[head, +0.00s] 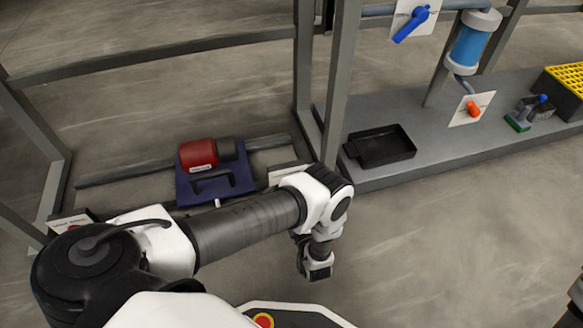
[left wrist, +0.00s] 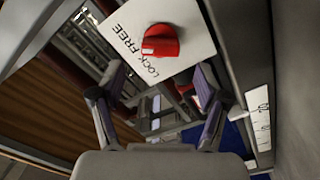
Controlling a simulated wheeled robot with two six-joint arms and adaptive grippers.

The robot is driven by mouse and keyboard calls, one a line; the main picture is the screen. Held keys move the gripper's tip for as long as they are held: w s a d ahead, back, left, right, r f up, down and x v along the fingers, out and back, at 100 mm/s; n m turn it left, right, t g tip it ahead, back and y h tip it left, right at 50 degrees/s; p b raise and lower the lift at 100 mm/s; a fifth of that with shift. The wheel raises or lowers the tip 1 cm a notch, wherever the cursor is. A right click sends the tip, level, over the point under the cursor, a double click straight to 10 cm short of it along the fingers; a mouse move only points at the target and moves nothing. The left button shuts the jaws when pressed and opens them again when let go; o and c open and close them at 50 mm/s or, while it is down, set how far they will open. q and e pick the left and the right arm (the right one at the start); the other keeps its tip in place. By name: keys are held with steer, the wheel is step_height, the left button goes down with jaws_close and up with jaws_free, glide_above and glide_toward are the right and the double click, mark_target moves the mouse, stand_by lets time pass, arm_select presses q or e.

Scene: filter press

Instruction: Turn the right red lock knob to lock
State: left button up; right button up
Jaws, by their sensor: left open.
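In the left wrist view, a red lock knob (left wrist: 160,41) sits on a white plate (left wrist: 190,25) with the words FREE and LOCK beside it. I cannot tell for sure which word the knob points at. My left gripper (left wrist: 163,78) is open, with its two fingers apart and nothing between them. The knob lies beyond the fingertips, towards the top of the picture, and no contact shows. In the head view, my left arm hides part of a white plate (head: 288,173), and the knob does not show there. My right gripper is not in view.
Grey frame posts (head: 340,85) rise close by. A black tray (head: 388,146) lies on the grey bench at the right, below a blue valve handle (head: 411,24).

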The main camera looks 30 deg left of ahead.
arm_select(q)
steer(key=b+x, duration=0.2)
steer(key=x, duration=0.4)
steer(key=c, duration=1.2)
steer(key=shift+o, duration=0.2)
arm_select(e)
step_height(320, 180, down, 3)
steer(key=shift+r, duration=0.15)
